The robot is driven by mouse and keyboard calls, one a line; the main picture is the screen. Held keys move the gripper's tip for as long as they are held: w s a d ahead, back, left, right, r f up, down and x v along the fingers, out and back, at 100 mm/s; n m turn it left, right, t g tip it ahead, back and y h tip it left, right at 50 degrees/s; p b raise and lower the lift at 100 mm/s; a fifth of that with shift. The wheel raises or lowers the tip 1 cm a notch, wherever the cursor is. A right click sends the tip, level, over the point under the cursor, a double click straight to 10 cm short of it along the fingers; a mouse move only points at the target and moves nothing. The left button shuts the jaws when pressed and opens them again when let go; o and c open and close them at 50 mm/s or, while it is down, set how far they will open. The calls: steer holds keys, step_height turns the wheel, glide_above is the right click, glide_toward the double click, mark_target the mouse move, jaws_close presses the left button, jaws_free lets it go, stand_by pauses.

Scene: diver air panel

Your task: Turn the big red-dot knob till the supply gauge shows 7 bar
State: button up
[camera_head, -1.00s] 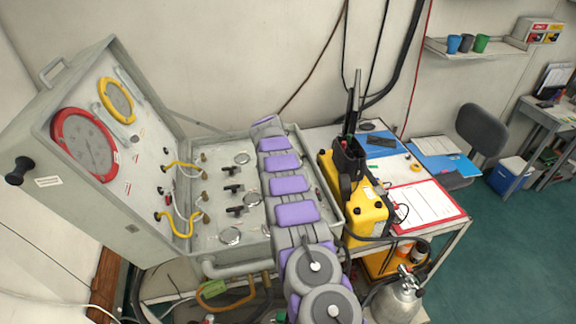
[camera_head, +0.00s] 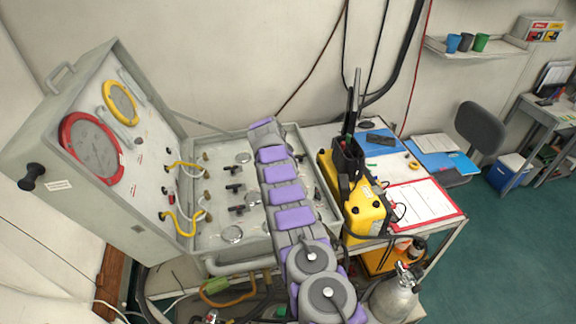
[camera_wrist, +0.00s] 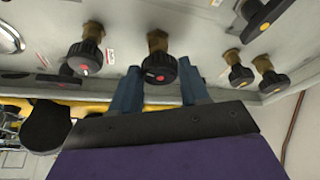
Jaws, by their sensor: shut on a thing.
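In the wrist view my gripper (camera_wrist: 160,88) has its two blue fingers shut on either side of a black knob with a red dot (camera_wrist: 160,68) on a brass stem. Another black red-dot knob (camera_wrist: 84,58) is just to its left, apart from the fingers. In the head view the red-rimmed gauge (camera_head: 66,133) and the yellow-rimmed gauge (camera_head: 120,101) are on the upright panel of the grey case. Their readings are too small to tell, and I cannot tell which is the supply gauge. My arm hides the gripper and held knob there.
Smaller black red-dot knobs (camera_wrist: 236,70) stand to the right in the wrist view. Yellow hoses (camera_head: 184,228) arch across the case's left side. A yellow unit (camera_head: 352,205) stands close to the right of my arm. A clipboard (camera_head: 420,204) lies on the table beyond.

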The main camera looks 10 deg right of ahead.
steer(key=shift+a+r, duration=0.1)
stand_by(0.5)
steer(key=o, duration=1.1)
steer(key=shift+w+a, duration=0.1)
steer(key=shift+w, duration=0.1)
steer(key=shift+c, duration=0.2)
steer(key=shift+a+r, duration=0.1)
steer(key=shift+r, duration=0.3)
steer(key=p+v, duration=0.1)
steer(key=v, duration=1.5)
steer(key=shift+a+r, duration=0.2)
steer(key=shift+a, duration=0.15)
